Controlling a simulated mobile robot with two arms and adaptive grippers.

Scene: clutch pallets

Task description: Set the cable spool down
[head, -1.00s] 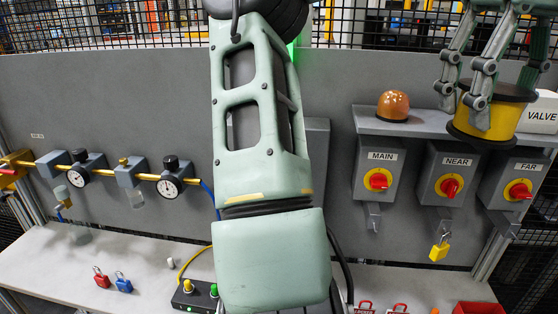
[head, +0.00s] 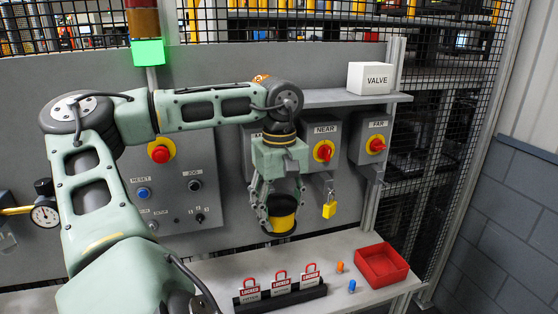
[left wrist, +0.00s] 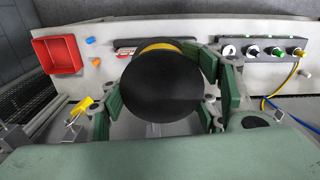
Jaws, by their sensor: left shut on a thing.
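The cable spool (head: 282,213) has a yellow middle and black flanges. My left gripper (head: 278,200) points down and is shut on it, in front of the panel and above the bench (head: 345,246). In the left wrist view the spool's black end (left wrist: 160,88) fills the middle, with the green fingers (left wrist: 112,95) on both sides of it. A gap between the spool and the bench cannot be judged exactly, but the spool appears held up. My right gripper is not in view.
A red tray (head: 382,265) stands at the bench's right end, with an orange peg (head: 340,267) and a blue peg (head: 351,286) beside it. Red lockout tags (head: 281,284) stand in a black rack. A yellow padlock (head: 329,210) hangs near the spool. The shelf holds a VALVE box (head: 370,78).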

